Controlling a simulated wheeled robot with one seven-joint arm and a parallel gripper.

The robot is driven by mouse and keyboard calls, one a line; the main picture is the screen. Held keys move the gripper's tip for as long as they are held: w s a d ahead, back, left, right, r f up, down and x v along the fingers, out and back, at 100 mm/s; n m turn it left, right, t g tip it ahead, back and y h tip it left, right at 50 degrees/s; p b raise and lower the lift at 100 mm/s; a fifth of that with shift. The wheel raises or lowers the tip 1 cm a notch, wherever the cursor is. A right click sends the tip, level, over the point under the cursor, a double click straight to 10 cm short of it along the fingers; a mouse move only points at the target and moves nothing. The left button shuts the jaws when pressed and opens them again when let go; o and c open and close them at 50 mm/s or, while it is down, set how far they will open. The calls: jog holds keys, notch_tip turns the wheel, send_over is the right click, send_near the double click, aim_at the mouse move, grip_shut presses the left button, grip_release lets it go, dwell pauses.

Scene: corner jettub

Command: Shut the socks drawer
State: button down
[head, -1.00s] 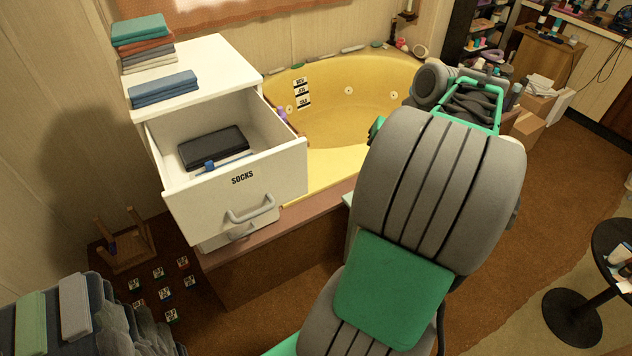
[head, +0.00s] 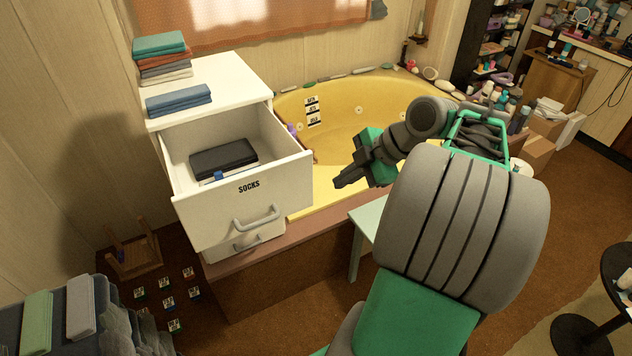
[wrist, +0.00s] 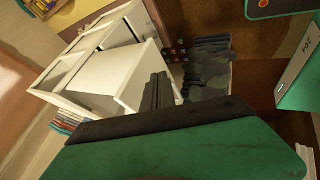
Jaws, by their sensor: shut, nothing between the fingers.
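The white socks drawer (head: 246,194), with a black SOCKS label and a grey bar handle (head: 256,220), stands pulled out of the white cabinet (head: 212,84). A dark flat case (head: 223,158) and a small blue item lie inside it. My gripper (head: 338,183) is shut and empty, to the right of the drawer front and apart from it, above the tub side. In the wrist view the shut dark fingers (wrist: 158,90) overlap the picture of a white drawer (wrist: 118,76), so the gap there is hard to judge.
A lower handle (head: 252,241) sits under the drawer. A yellow tub (head: 345,105) is behind my gripper. A pale green stool (head: 368,220) stands below it. Folded cloths (head: 178,98) lie on the cabinet top. Small labelled blocks (head: 168,303) dot the floor at left.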

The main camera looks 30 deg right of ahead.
aim_at(307, 189)
jog(key=shift+w+a+f+p, duration=0.4)
jog(key=shift+w+f, duration=0.5)
jog(key=shift+w, duration=0.3)
jog(key=shift+w+a+f+p, duration=0.25)
jog(key=shift+w+a+f, duration=0.15)
jog(key=shift+w+f, duration=0.6)
jog(key=shift+w+a+f+p, duration=0.4)
jog(key=shift+w+f, duration=0.35)
jog(key=shift+w, duration=0.6)
